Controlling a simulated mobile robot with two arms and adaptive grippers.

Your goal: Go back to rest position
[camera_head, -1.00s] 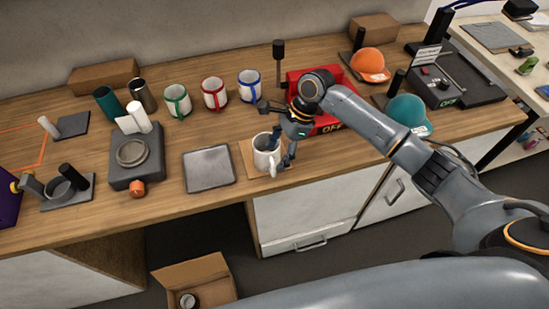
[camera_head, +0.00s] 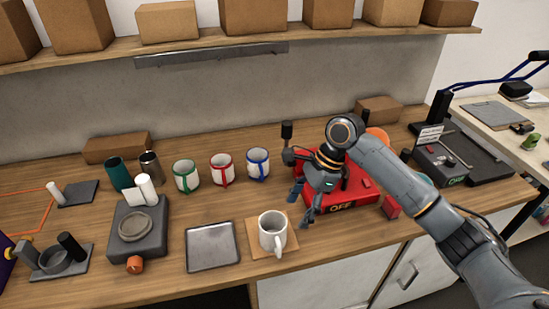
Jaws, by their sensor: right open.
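My right gripper (camera_head: 301,204) is open and empty. It hangs in front of the red press (camera_head: 350,198) marked OFF, to the right of a plain white mug. The white mug (camera_head: 271,232) stands upright on a square brown mat (camera_head: 256,243), apart from the gripper fingers. My right arm reaches in from the lower right and hides part of the orange cap (camera_head: 378,136) and most of the teal cap behind it. My left gripper is not in view.
Mugs with green (camera_head: 186,176), red (camera_head: 222,170) and blue (camera_head: 257,164) trim stand behind a grey tray (camera_head: 212,247). A dark device (camera_head: 140,235) stands left of the tray. Boxes line the shelf (camera_head: 110,50) above. A black press (camera_head: 485,165) is at the right.

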